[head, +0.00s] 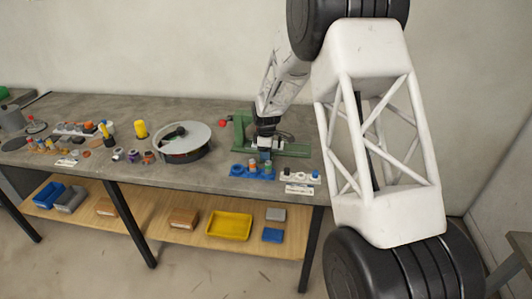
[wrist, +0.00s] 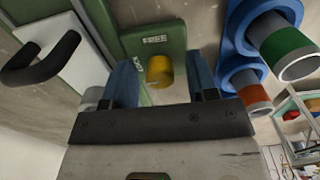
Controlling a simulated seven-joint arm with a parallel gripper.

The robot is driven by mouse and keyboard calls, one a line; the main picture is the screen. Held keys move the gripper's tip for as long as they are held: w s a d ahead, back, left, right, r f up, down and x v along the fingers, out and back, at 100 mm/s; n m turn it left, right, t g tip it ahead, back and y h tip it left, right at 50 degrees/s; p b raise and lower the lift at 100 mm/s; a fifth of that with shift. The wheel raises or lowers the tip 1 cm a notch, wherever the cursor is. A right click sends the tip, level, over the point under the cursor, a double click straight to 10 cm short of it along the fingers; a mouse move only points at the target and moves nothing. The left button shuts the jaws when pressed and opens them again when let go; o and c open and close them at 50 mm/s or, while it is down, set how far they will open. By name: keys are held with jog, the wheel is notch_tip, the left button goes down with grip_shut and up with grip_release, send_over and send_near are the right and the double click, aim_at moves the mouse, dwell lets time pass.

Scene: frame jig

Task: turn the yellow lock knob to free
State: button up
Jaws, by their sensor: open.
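The yellow lock knob (wrist: 159,71) sits on a green block (wrist: 155,38) with a white "FREE" label above it and another white marking to its left. In the wrist view my gripper (wrist: 164,75) is open, with one blue finger on each side of the knob. I cannot tell whether the fingers touch it. In the head view my gripper (head: 264,154) is at the front of the green jig (head: 290,149). The knob cannot be made out there.
Right of the gripper in the wrist view are a green-banded tube (wrist: 285,45) and an orange-banded tube (wrist: 250,95) in a blue holder (wrist: 236,40). A black handle (wrist: 40,62) is at the left. A round grey-lidded pan (head: 183,140) stands left of the jig.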

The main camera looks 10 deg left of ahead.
jog(key=c, duration=0.9)
